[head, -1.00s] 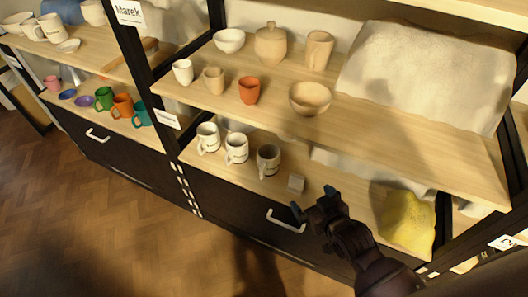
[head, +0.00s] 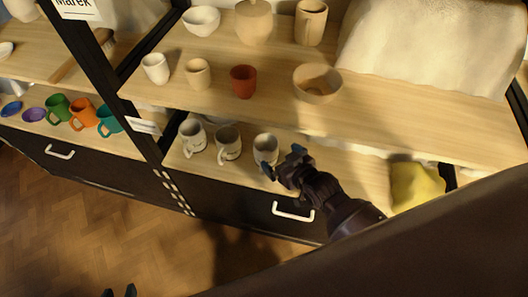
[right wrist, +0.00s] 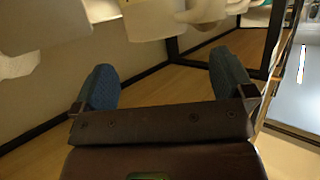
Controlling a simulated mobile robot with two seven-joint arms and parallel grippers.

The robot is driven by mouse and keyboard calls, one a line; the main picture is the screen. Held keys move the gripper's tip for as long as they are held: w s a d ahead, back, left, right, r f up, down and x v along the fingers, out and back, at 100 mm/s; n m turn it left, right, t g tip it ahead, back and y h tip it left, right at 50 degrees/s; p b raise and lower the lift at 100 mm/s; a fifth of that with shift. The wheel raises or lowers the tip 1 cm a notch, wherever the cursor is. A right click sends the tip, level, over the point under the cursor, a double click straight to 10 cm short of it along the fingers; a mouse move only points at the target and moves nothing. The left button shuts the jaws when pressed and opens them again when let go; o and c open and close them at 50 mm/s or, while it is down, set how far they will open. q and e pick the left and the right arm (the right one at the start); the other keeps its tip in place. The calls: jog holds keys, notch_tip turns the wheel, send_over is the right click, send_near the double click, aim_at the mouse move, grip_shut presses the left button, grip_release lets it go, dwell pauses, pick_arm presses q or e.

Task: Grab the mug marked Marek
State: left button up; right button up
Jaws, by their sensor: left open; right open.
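Three pale mugs with dark markings stand upright on the lower shelf: a left mug (head: 193,136), a middle mug (head: 228,143) and a right mug (head: 264,148). Their markings are too small to read, so I cannot tell which says Marek. My right gripper (head: 283,168) is open just in front and to the right of the right mug; I cannot tell whether they touch. In the right wrist view its blue fingers (right wrist: 165,84) are apart with nothing clearly between them, and pale vessels (right wrist: 150,18) show beyond. My left gripper (head: 120,291) is open at the bottom edge, mostly out of frame.
A sign reading Marek (head: 75,7) hangs on the dark post. The upper shelf (head: 420,112) overhangs the mugs and holds cups and bowls. A yellow cloth (head: 417,186) lies at right. Coloured mugs (head: 84,113) stand left of the post. A drawer handle (head: 293,212) sticks out below.

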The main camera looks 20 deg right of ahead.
aim_at(275, 153)
jog(key=x, duration=0.3)
jog(key=shift+w+f+b, duration=0.2)
jog(key=shift+w+b, duration=0.15)
jog(key=shift+b, duration=0.05)
jog(key=b+x, duration=0.1)
jog(key=x, duration=0.3)
jog(key=shift+w, duration=0.45)
pick_arm(q)
notch_tip(275, 153, down, 2)
jog(key=shift+a+f, duration=0.1)
jog(key=shift+a, duration=0.05)
jog(key=shift+s, duration=0.1)
